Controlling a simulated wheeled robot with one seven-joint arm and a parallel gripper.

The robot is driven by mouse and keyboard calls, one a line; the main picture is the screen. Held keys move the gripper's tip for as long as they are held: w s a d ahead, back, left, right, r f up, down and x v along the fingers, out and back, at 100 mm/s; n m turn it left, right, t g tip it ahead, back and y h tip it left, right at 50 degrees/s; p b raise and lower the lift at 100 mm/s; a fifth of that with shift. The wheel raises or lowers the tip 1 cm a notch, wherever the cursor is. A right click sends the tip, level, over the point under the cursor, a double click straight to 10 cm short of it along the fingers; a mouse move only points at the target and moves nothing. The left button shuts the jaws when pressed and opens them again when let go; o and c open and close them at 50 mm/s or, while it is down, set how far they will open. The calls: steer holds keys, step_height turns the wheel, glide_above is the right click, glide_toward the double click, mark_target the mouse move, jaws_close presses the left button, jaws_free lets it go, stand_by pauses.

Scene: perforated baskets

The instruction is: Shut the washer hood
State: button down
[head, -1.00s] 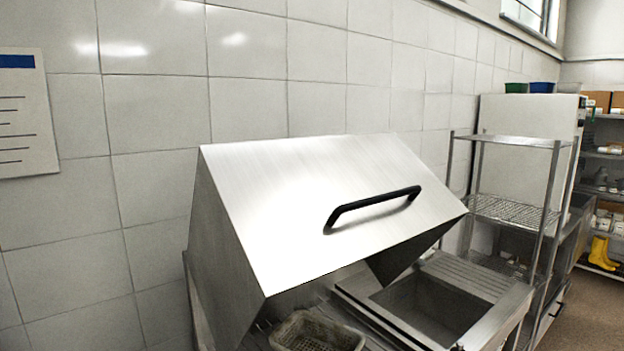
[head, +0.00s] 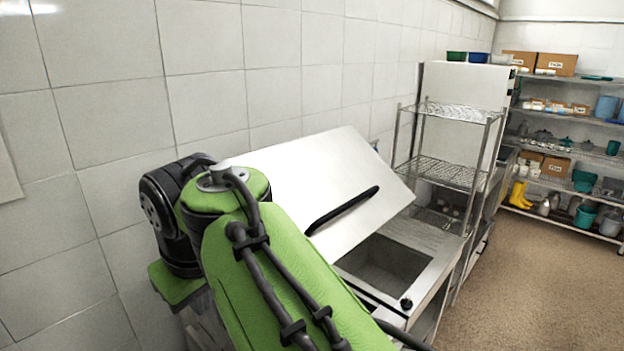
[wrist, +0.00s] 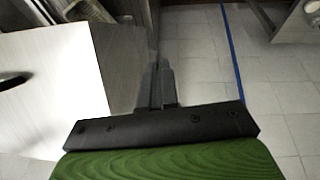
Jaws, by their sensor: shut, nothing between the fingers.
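The washer hood (head: 290,160) is a brushed-metal cover, raised and tilted open, with a black bar handle (head: 343,211) on its sloping front. My green arm hides its left and lower part in the head view. In the wrist view a pale metal panel, apparently the hood (wrist: 55,85), fills the left side, with part of the black handle (wrist: 10,82) at the left edge. My gripper (wrist: 160,68) is shut and empty, to the right of the panel and apart from the handle. Whether it touches the panel I cannot tell. The gripper is out of the head view.
Stocked shelves (head: 570,150) stand at the far right. Open brown floor (head: 540,290) lies at the right. A perforated basket (wrist: 85,10) shows at the wrist view's top left.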

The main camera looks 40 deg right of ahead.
steer(key=w+d+r+t+y, duration=0.1)
steer(key=w+d+r, duration=0.25)
steer(key=d, duration=0.35)
steer(key=w+d+r+y, duration=0.1)
steer(key=w+d+r, duration=0.1)
steer(key=d+r, duration=0.35)
steer(key=s+d+r+m+t, duration=0.15)
steer(key=s+d, duration=0.35)
steer(key=d, duration=0.5)
steer(key=s+d+r+n+t, duration=0.1)
steer(key=s+d+r+t, duration=0.3)
steer(key=d, duration=0.5)
steer(key=shift+m+g+h, duration=0.25)
steer(key=shift+g+h, duration=0.05)
steer(key=shift+g, duration=0.35)
steer(key=shift+w+a+f+b, duration=0.15)
steer(key=shift+w+f+b, duration=0.2)
steer(key=shift+w+f, duration=1.25)
steer(key=shift+w+a+f+b, duration=0.2)
steer(key=shift+w+f+b, duration=0.3)
steer(key=shift+f, duration=2)
steer(key=shift+w+a+f+b, duration=0.2)
steer(key=shift+w+f, duration=1)
steer(key=shift+f, duration=0.85)
